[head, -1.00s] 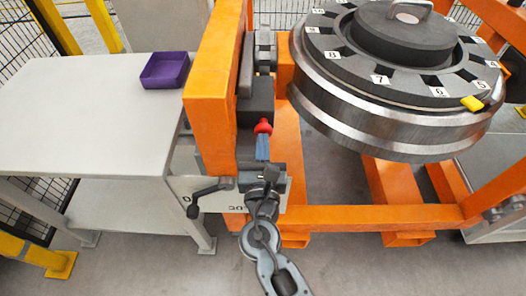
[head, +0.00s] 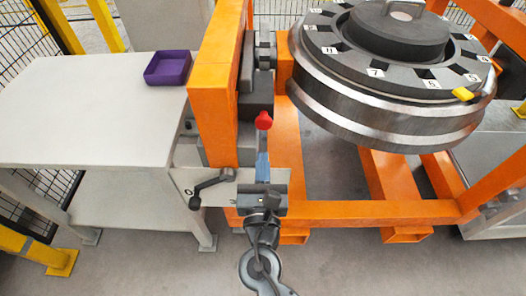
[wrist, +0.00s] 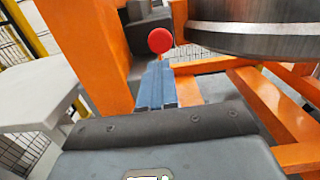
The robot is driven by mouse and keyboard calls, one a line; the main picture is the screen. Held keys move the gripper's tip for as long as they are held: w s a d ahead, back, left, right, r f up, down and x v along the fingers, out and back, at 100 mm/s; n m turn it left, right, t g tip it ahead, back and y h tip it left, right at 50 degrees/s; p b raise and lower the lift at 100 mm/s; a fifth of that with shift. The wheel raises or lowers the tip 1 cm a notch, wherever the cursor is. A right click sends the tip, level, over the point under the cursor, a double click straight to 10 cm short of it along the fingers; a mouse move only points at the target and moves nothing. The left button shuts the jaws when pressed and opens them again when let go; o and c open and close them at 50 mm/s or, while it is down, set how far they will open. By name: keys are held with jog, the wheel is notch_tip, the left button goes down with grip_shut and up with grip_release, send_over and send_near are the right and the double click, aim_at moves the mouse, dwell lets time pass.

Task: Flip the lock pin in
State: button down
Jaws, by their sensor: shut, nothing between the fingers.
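The lock pin shows as a red ball knob (head: 264,120) beside the orange post, left of the big wheel. The knob is also ahead of my fingers in the wrist view (wrist: 160,40). My gripper (head: 262,142) comes from below with its narrow blue-grey fingers together and pointing at the knob. In the wrist view my gripper (wrist: 157,64) has its fingertips just below the knob. I cannot tell whether they touch it. Nothing is held between them. The pin's shank and seat are mostly hidden behind the knob and fingers.
A black crank handle (head: 212,182) sits left of my wrist on a pale marked plate. The orange post (head: 213,90) stands close on the left, and the steel wheel (head: 370,115) on the right. A purple tray (head: 168,68) lies on the grey table (head: 80,110).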

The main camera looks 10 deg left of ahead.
jog(key=v, duration=0.6)
jog(key=shift+s+b, duration=0.15)
jog(key=shift+b, duration=0.15)
jog(key=shift+f, duration=0.1)
jog(key=s+d+f+m+g, duration=0.2)
jog(key=s+d+f+m, duration=0.1)
jog(key=s+d+m, duration=0.55)
jog(key=s+d+f+m+g, duration=0.35)
jog(key=s+d+m, duration=0.4)
jog(key=d, duration=0.25)
jog(key=s+d+r+m+h, duration=0.1)
jog(key=s+d+r+m, duration=0.2)
jog(key=m, duration=0.4)
jog(key=s+d+r+m+t+h, duration=0.1)
jog(key=s+d+r+m, duration=0.2)
jog(key=s+r+m, duration=0.2)
jog(key=s+d+r+m+t+h, duration=0.1)
jog(key=s+d+r+m, duration=0.2)
jog(key=m, duration=0.7)
notch_tip(320, 180, up, 4)
jog(key=shift+s+d+f+h, duration=0.15)
jog(key=shift+s+h, duration=0.15)
jog(key=shift+s, duration=0.7)
